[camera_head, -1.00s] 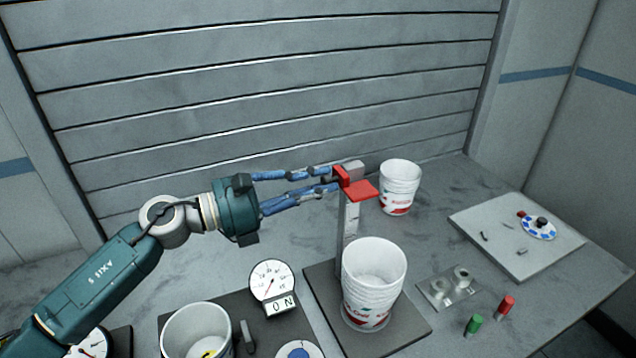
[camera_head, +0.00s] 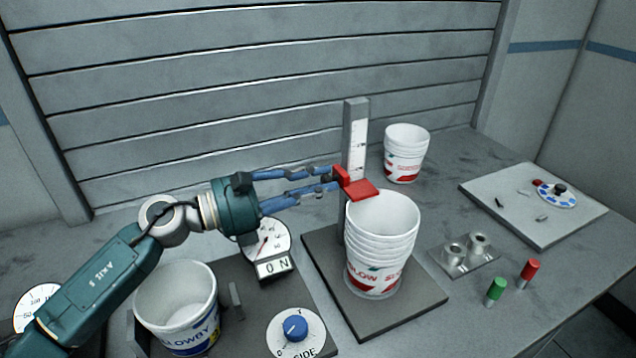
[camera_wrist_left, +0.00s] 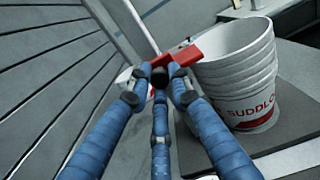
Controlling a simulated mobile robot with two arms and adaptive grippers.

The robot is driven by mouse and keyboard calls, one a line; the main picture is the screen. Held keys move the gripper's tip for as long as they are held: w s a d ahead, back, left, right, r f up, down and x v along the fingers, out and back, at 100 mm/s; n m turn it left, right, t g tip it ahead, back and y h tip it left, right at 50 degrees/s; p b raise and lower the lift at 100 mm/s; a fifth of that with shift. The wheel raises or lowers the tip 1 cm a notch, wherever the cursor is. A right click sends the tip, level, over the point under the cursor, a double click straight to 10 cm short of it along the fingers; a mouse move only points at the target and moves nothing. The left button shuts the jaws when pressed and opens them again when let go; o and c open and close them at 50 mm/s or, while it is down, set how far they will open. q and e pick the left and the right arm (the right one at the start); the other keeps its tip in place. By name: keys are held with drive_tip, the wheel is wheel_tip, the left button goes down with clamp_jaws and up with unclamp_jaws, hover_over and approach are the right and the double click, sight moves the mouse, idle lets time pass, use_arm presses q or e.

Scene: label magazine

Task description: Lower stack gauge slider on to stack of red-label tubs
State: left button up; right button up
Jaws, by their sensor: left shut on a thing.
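The red slider (camera_head: 361,190) of the stack gauge sits partway up its upright scaled post (camera_head: 355,135). Its plate juts out at the far left rim of the stack of red-label tubs (camera_head: 380,240); I cannot tell whether it touches the rim. The stack is several nested white tubs standing upright on the gauge's dark base (camera_head: 400,320). My left gripper (camera_head: 334,180) is shut on the slider from the left. In the left wrist view the blue fingers (camera_wrist_left: 163,80) meet at the red slider (camera_wrist_left: 182,56), beside the stack (camera_wrist_left: 238,70). My right gripper is not in view.
A blue-label tub (camera_head: 176,300), a dial (camera_head: 264,240) and a blue knob (camera_head: 294,328) are at front left. A metal block (camera_head: 465,257), green (camera_head: 496,291) and red (camera_head: 529,273) cylinders and a board (camera_head: 520,225) lie right.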

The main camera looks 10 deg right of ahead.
use_arm(q)
drive_tip(key=shift+f, duration=0.1)
drive_tip(key=o, duration=0.9)
drive_tip(key=shift+c, duration=0.2)
drive_tip(key=a, duration=0.4)
drive_tip(key=s+a, duration=0.1)
drive_tip(key=a, duration=0.3)
drive_tip(key=s+a, duration=0.1)
drive_tip(key=a, duration=0.3)
drive_tip(key=shift+s, duration=0.15)
drive_tip(key=shift+d, duration=0.1)
